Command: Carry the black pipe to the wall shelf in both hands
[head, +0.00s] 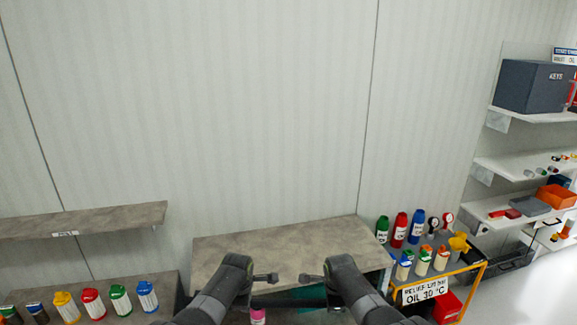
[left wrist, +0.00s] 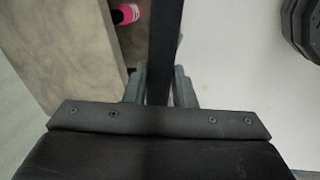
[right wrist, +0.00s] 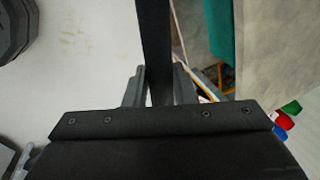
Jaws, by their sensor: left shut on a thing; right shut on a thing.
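The black pipe (left wrist: 165,45) runs between the jaws of my left gripper (left wrist: 158,88) in the left wrist view. It also runs between the jaws of my right gripper (right wrist: 160,88) in the right wrist view. Both grippers are shut on it. In the head view my two forearms reach in from the bottom, side by side; how the pipe lies there is hard to make out. A grey wall shelf (head: 90,219) with a small label, too small to read, is on the wall at the left, apart from my grippers. Its top looks bare.
A grey worktop (head: 285,248) lies beyond my arms, bare on top. A pink-labelled bottle (head: 258,316) is below it. Several coloured bottles (head: 92,303) stand under the wall shelf. More bottles stand on a yellow-framed cart (head: 465,270) at right, near laden white shelves (head: 530,165).

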